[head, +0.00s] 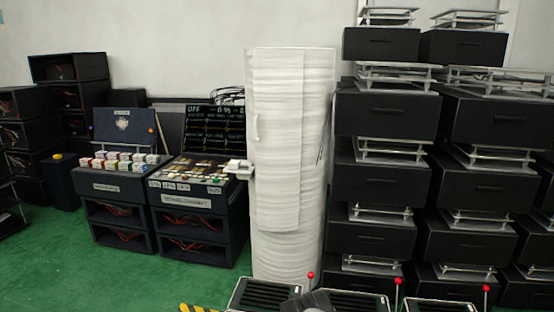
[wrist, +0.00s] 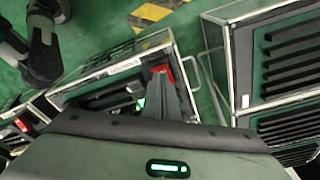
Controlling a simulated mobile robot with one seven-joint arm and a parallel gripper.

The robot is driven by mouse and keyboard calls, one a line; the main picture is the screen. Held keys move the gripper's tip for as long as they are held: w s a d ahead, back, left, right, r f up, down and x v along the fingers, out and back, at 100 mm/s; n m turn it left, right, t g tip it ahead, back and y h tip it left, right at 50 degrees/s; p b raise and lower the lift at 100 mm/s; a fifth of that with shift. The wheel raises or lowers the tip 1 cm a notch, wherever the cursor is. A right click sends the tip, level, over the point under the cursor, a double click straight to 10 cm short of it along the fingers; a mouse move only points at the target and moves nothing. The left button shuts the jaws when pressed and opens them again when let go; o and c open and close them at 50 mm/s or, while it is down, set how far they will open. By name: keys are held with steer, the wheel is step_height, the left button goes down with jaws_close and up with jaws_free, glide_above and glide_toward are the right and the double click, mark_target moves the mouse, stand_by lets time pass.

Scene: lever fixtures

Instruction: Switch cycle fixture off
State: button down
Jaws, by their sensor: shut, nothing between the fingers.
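Several dark louvred fixtures stand low in front of me. In the head view, red-balled levers rise at the left fixture (head: 263,296), the middle one (head: 345,301) and the right one (head: 440,305). No readable label shows which is the cycle fixture. In the wrist view, my gripper (wrist: 163,80) is shut, its fingers over one louvred fixture (wrist: 105,95). A red part (wrist: 163,72) shows right at the fingertips; I cannot tell whether they touch it. A small green light (wrist: 140,103) shows beside the fingers. The fingers hide part of this fixture.
A white wrapped column (head: 285,170) stands behind the fixtures. Stacked black boxes (head: 385,115) fill the right. Two consoles (head: 195,225) stand at the left. Another louvred fixture (wrist: 285,60) is close right in the wrist view. Green floor (head: 130,280) is open at the front left.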

steer(key=shift+f, duration=0.8)
stand_by(0.4)
step_height(320, 180, up, 7)
steer(key=p, duration=0.4)
steer(key=shift+p, duration=0.35)
stand_by(0.3)
